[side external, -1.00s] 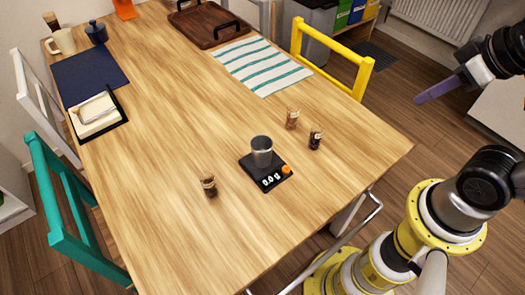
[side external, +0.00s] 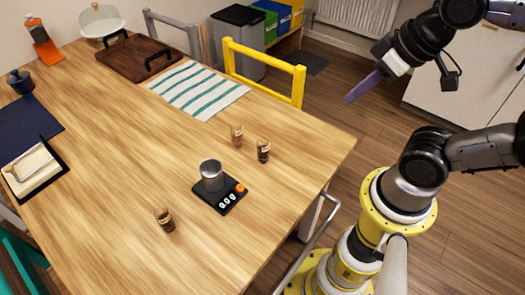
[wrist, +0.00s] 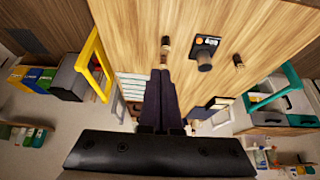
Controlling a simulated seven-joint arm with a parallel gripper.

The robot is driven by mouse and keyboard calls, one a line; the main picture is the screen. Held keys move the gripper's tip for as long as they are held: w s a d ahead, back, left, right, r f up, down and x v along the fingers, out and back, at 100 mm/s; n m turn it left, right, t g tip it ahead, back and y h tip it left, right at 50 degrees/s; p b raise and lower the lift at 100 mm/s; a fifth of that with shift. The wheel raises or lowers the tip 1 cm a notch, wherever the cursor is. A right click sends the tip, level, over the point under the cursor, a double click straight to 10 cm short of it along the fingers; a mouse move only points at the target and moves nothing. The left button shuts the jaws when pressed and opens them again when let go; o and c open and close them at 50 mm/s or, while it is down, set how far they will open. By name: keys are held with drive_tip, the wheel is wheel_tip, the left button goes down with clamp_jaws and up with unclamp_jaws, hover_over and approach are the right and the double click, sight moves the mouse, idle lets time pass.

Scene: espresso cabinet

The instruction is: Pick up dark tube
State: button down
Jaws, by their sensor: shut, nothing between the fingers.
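A dark tube (side external: 263,150) with a pale label stands upright on the table, right of a lighter reddish-brown tube (side external: 237,135). A third tube (side external: 165,219), dark brown, stands alone nearer the front. In the wrist view, a dark tube (wrist: 165,42) shows beyond my fingertips, with a brownish tube (wrist: 163,60) partly hidden near the tips. The lone tube also shows there (wrist: 238,61). My gripper (side external: 350,98) has purple fingers, shut and empty, raised in the air to the right of the tubes. It also shows in the wrist view (wrist: 162,73).
A black scale (side external: 230,203) bearing a grey metal cup (side external: 212,176) stands between the lone tube and the pair. A striped cloth (side external: 199,90) lies behind the pair. A yellow chair (side external: 262,62) stands at the table's far right edge. The tabletop around the tubes is largely clear.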

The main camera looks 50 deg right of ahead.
drive_tip(key=c, duration=1.5)
unclamp_jaws()
drive_tip(key=shift+c, duration=0.2)
drive_tip(key=o, duration=1.1)
drive_tip(key=shift+o, duration=0.2)
